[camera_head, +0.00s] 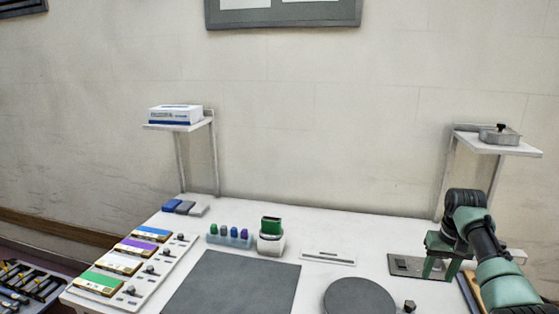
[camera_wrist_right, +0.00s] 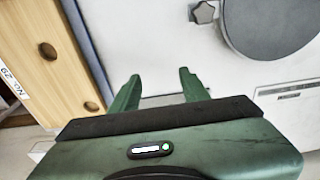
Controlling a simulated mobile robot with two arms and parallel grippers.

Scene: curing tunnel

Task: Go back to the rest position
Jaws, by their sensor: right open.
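My right gripper (camera_head: 439,273) is at the right of the table in the head view, pointing down over a dark grey plate (camera_head: 405,265). In the right wrist view the two green fingers of the right gripper (camera_wrist_right: 160,80) stand apart with nothing between them. White table surface shows beyond the fingertips. How high the fingertips are above the plate, I cannot tell. My left gripper is in neither view.
A grey disc (camera_head: 359,298) and dark mat (camera_head: 235,285) lie on the table (camera_head: 325,232). A green-topped device (camera_head: 271,232) stands behind. Shelves hold a white box (camera_head: 175,114) and lidded metal tin (camera_head: 500,135).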

